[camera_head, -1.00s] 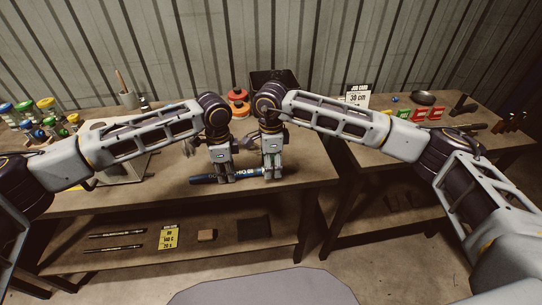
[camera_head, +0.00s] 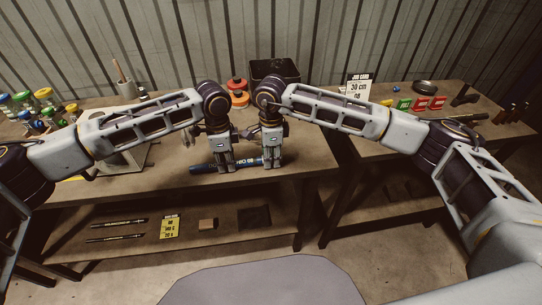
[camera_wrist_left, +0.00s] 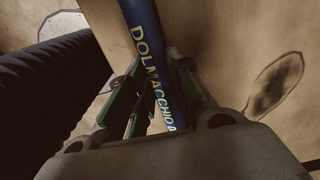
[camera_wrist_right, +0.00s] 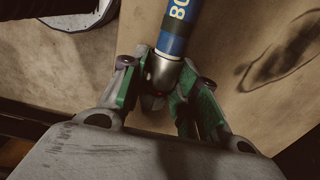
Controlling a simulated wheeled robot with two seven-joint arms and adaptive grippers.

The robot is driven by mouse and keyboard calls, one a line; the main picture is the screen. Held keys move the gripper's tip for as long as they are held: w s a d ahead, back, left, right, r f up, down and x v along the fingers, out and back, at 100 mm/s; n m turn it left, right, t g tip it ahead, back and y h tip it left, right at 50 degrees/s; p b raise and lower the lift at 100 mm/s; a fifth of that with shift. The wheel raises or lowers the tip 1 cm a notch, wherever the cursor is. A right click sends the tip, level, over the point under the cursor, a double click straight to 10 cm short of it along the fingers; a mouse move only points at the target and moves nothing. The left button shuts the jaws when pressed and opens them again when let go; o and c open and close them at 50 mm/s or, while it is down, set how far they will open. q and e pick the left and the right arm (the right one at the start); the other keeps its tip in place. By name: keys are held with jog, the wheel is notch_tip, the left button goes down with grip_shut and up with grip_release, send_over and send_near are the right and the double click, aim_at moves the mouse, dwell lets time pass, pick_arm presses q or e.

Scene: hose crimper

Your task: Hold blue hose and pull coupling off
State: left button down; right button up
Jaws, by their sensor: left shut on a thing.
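The blue hose (camera_head: 203,168) lies level, left to right, near the front edge of the workbench. My left gripper (camera_head: 222,166) is shut on the hose; the left wrist view shows the lettered hose (camera_wrist_left: 148,50) between its green-padded fingers. My right gripper (camera_head: 271,162) is at the hose's right end. In the right wrist view, a shiny metal coupling (camera_wrist_right: 162,72) sits on the hose end, between the right gripper's green-padded fingers. Whether both fingers press on it is unclear. The coupling is mostly hidden by the right gripper in the head view.
A job card (camera_head: 358,87) stands on the right bench beside green and red boxes (camera_head: 420,103). Orange-topped spools (camera_head: 237,91) and a black bin (camera_head: 274,71) stand behind the grippers. A lower shelf holds a yellow card (camera_head: 169,227). The bench front between the arms is mostly clear.

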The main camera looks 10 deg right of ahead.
aim_at(288, 160)
grip_shut()
pick_arm(q)
jog(key=shift+w+a, duration=0.1)
jog(key=shift+a, duration=0.1)
pick_arm(e)
jog(key=shift+w+d, duration=0.1)
jog(key=shift+d, duration=1.1)
dwell(1.4)
pick_arm(q)
jog(key=shift+d, duration=0.1)
pick_arm(e)
jog(key=shift+d+r, duration=0.1)
jog(key=shift+d, duration=0.4)
dwell(0.9)
pick_arm(q)
jog(key=shift+d, duration=0.1)
pick_arm(e)
jog(key=shift+d, duration=0.35)
jog(key=shift+d, duration=0.4)
jog(key=shift+d, duration=0.35)
jog(key=shift+d, duration=0.1)
